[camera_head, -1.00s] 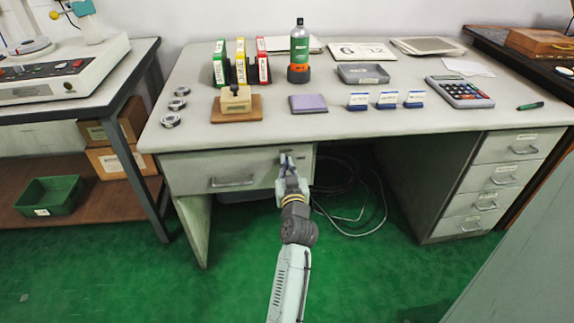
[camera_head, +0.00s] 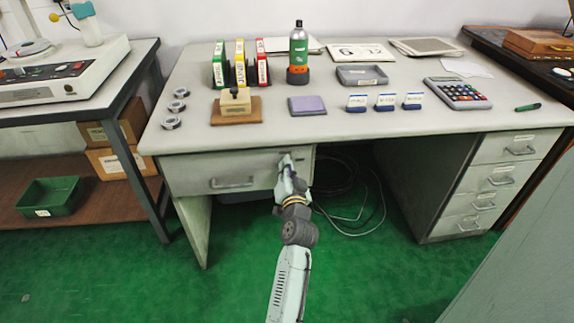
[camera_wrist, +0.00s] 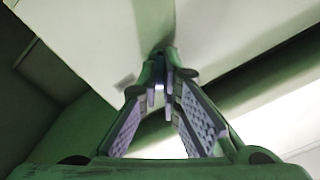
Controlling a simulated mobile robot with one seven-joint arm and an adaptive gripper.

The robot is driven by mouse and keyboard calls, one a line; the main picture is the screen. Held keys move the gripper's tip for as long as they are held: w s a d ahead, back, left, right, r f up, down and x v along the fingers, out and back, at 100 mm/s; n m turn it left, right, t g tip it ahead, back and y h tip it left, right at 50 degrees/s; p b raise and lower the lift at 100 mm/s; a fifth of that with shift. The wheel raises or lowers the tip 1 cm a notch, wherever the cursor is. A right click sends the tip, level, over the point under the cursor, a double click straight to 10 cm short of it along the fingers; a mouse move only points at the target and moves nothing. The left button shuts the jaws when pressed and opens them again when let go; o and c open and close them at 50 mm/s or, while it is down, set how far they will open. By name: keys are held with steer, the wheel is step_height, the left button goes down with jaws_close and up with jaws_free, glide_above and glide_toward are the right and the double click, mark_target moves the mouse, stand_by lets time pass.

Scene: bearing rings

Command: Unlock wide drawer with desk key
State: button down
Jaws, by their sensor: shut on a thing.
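The wide drawer (camera_head: 202,172) is the pale grey front under the left part of the desk, with a metal bar handle (camera_head: 232,182). It looks closed. My gripper (camera_head: 286,163) is at the right end of this drawer front, right up against it. In the wrist view its fingers (camera_wrist: 163,85) come together at the tips, close to the pale drawer face (camera_wrist: 110,35). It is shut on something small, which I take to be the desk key. The key and the lock are hidden behind the fingers.
The desk top (camera_head: 360,115) holds binders, a green bottle (camera_head: 299,48), a calculator (camera_head: 458,92) and small blue-based stands. A drawer stack (camera_head: 495,185) stands at the right. Cables (camera_head: 350,200) lie under the desk. A side table with a green bin (camera_head: 50,196) is at the left.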

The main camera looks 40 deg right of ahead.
steer(key=m+p, duration=0.2)
steer(key=m, duration=0.4)
steer(key=shift+d+m, duration=0.1)
steer(key=shift+m, duration=0.2)
steer(key=shift+s+f+m+p, duration=0.15)
steer(key=shift+m+p, duration=0.45)
steer(key=shift+m, duration=0.5)
steer(key=shift+w+f+m+p, duration=0.1)
steer(key=shift+m+p, duration=0.45)
steer(key=shift+m, duration=0.55)
steer(key=c, duration=1.8)
jaws_free()
steer(key=v, duration=1.2)
steer(key=shift+s+d, duration=0.1)
